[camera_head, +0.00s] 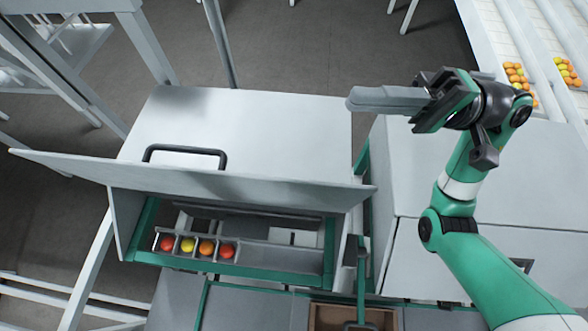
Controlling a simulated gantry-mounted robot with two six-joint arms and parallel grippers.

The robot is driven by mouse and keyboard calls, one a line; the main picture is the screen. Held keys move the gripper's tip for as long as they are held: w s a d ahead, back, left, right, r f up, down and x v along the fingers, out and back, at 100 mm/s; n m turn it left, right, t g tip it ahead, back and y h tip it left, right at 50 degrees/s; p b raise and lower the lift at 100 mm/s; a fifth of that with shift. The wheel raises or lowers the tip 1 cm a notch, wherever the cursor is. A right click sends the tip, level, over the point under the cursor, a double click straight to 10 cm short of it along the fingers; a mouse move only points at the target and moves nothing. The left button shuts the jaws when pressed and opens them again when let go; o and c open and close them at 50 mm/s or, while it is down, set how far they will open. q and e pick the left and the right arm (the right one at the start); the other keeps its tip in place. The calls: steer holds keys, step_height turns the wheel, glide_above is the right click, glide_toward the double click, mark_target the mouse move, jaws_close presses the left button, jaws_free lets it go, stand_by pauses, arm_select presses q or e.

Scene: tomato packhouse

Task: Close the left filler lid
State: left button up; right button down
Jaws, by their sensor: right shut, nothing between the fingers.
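The left filler (230,120) is a light grey box with a green-edged opening at its front. Its lid (255,188) is a wide grey panel standing raised over the opening, so the inside shows below it. A black bar handle (185,150) shows at the lid's upper edge. In the opening, several red, yellow and orange tomatoes (206,247) sit in a row of small compartments. My right gripper (356,99) is shut and empty, its fingers pointing left, above and to the right of the lid and apart from it. My left gripper is not in view.
A second grey cabinet (420,262) stands to the right, under my right arm. A brown box (325,317) is at the bottom edge. White lanes (490,40) with tomatoes run at the upper right. White frame posts (150,45) stand at the left.

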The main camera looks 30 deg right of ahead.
step_height(320, 180, down, 8)
steer(key=w+d+n+h, duration=0.1)
steer(key=d+h, duration=0.2)
arm_select(q)
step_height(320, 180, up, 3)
steer(key=p, duration=0.4)
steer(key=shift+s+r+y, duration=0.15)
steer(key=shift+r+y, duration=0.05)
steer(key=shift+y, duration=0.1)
arm_select(e)
steer(key=w+a+f, duration=0.1)
steer(key=a, duration=1.1)
steer(key=shift+w+f, duration=0.15)
steer(key=shift+f, duration=0.2)
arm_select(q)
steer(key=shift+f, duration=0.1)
